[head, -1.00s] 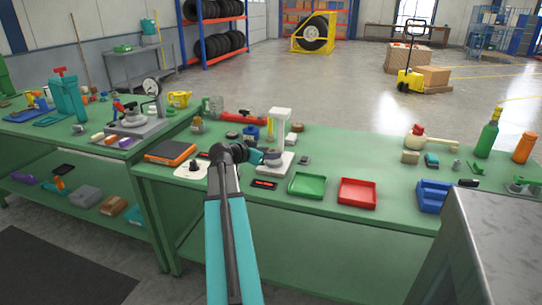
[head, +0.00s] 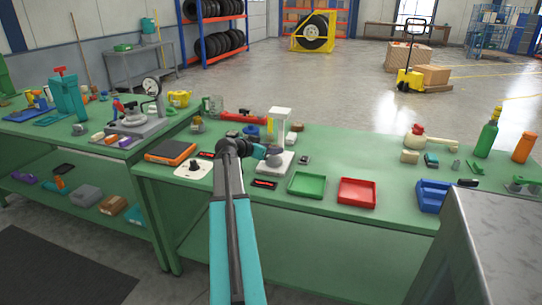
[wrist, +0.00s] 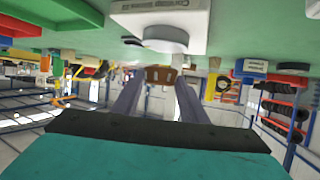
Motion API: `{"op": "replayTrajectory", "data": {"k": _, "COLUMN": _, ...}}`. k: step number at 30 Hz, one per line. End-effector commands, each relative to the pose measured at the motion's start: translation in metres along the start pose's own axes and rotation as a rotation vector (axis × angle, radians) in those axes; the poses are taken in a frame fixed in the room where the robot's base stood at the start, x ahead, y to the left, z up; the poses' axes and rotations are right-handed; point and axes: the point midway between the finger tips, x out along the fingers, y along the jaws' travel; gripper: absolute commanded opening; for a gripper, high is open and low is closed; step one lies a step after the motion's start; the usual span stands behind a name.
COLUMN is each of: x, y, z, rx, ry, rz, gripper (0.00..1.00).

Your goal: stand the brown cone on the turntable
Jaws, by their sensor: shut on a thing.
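My gripper (head: 259,151) is over the green bench in the head view, beside the white device. In the wrist view my gripper (wrist: 160,82) has its two grey fingers shut on a small brown piece, the brown cone (wrist: 160,74). The cone is hidden in the head view. The turntable seems to be the grey round disc (wrist: 166,39) on a white base (wrist: 185,18). The disc (head: 275,158) also shows in the head view, just right of my gripper and partly covered by it. In the wrist view the cone appears apart from the disc.
A white column (head: 280,122) stands behind the disc. A green tray (head: 306,185) and a red tray (head: 357,192) lie to the right. A white box with a black knob (head: 193,168) and an orange-edged dark case (head: 170,152) lie left.

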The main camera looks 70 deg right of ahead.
Motion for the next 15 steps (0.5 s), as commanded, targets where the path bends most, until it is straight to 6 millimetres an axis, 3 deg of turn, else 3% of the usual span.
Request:
{"op": "replayTrajectory", "data": {"k": 9, "x": 0.011, "y": 0.000, "z": 0.026, "rx": -0.001, "ry": 0.000, "rz": 0.000, "gripper": 0.15}}
{"op": "replayTrajectory", "data": {"k": 15, "x": 0.011, "y": 0.000, "z": 0.028, "rx": -0.001, "ry": 0.001, "rz": -0.001, "gripper": 0.15}}
